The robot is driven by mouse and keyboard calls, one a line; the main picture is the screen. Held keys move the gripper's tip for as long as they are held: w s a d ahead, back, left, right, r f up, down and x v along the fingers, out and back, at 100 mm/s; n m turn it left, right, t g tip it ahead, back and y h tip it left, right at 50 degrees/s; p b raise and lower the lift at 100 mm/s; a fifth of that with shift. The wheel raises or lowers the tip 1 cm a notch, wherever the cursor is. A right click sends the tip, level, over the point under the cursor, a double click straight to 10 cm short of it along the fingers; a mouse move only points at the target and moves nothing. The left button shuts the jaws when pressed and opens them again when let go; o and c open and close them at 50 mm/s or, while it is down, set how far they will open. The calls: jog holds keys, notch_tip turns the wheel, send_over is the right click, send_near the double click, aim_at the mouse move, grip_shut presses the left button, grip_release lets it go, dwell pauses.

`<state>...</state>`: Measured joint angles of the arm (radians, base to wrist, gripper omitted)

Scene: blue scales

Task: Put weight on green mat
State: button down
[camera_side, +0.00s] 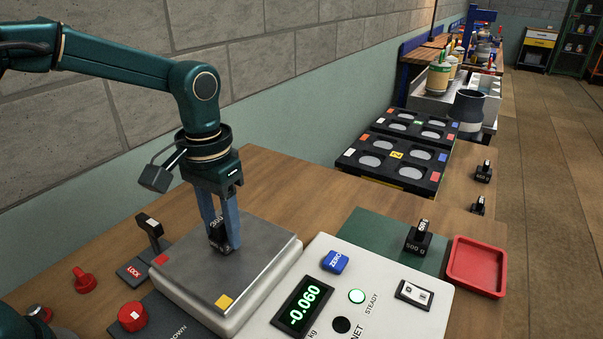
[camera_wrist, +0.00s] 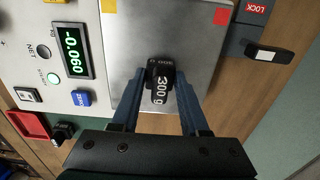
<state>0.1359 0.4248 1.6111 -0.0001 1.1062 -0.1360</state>
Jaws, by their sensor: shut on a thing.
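A black weight (camera_side: 218,235) is between the fingers of my gripper (camera_side: 221,243), which is shut on it over the steel plate of the scale (camera_side: 190,262). In the wrist view the weight (camera_wrist: 160,88) reads 300 g. I cannot tell whether it touches the plate. The green mat (camera_side: 372,238) lies on the bench to the right, behind the scale's control panel. Another black weight, marked 500 g (camera_side: 418,240), stands at the mat's right side.
The scale display (camera_side: 304,305) reads -0.060. A red tray (camera_side: 477,266) sits right of the mat. Two small black weights (camera_side: 483,172) (camera_side: 477,206) stand farther back. Black racks with round wells (camera_side: 395,165) are behind. A lock lever (camera_side: 150,235) stands left of the scale.

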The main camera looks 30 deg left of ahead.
jog(key=shift+f, duration=0.15)
jog(key=shift+f, duration=0.15)
jog(key=shift+c, duration=2.1)
grip_release()
